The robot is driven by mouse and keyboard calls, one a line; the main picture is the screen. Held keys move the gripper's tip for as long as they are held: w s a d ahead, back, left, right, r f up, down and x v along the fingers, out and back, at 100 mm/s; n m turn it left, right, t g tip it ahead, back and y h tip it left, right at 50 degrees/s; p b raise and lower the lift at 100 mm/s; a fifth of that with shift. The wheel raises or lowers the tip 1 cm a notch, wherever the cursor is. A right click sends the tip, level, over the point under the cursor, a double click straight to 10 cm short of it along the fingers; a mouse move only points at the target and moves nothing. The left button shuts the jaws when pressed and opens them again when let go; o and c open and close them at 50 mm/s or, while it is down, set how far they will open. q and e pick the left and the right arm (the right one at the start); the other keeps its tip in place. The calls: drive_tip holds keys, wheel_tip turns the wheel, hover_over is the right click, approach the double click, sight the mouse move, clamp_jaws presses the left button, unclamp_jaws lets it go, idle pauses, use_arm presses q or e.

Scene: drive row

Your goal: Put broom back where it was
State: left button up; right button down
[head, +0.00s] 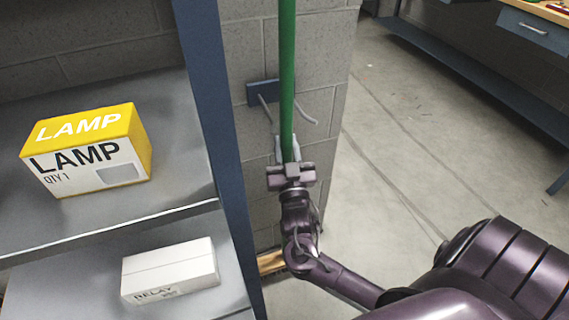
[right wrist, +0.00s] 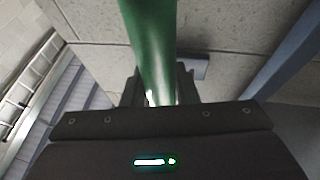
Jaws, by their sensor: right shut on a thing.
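The broom's green handle (head: 287,75) stands about upright in front of a grey block pillar in the head view. My right gripper (head: 287,152) is shut on the handle. A wall holder with a blue plate (head: 263,93) and two pale prongs is on the pillar, just behind and above the gripper. The handle shows in front of the prongs; I cannot tell whether it rests between them. In the right wrist view the green handle (right wrist: 152,40) runs up from between the fingers, and the blue plate (right wrist: 195,66) shows behind it. My left gripper is not in view.
A shelf unit with a blue post (head: 213,110) stands close at left, holding a yellow and white lamp box (head: 88,150) and a white relay box (head: 170,271). A workbench (head: 535,30) is at the far right. Open concrete floor (head: 400,130) lies between.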

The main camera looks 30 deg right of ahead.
sight(285, 161)
drive_tip(key=shift+w+d+r+h, duration=0.2)
drive_tip(key=shift+w+h, duration=0.1)
drive_tip(key=shift+w, duration=0.1)
drive_tip(key=shift+f+b, duration=0.3)
drive_tip(key=shift+f, duration=1.3)
wheel_tip(285, 161, down, 3)
drive_tip(key=shift+f+b, duration=0.1)
drive_tip(key=shift+b, duration=0.6)
drive_tip(key=shift+w+f, duration=0.2)
drive_tip(key=shift+f, duration=0.25)
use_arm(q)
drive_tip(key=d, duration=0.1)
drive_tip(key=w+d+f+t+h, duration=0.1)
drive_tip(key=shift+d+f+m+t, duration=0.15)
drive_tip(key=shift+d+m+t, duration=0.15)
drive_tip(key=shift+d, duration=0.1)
use_arm(e)
drive_tip(key=c, duration=1.1)
unclamp_jaws()
drive_tip(key=shift+f, duration=0.1)
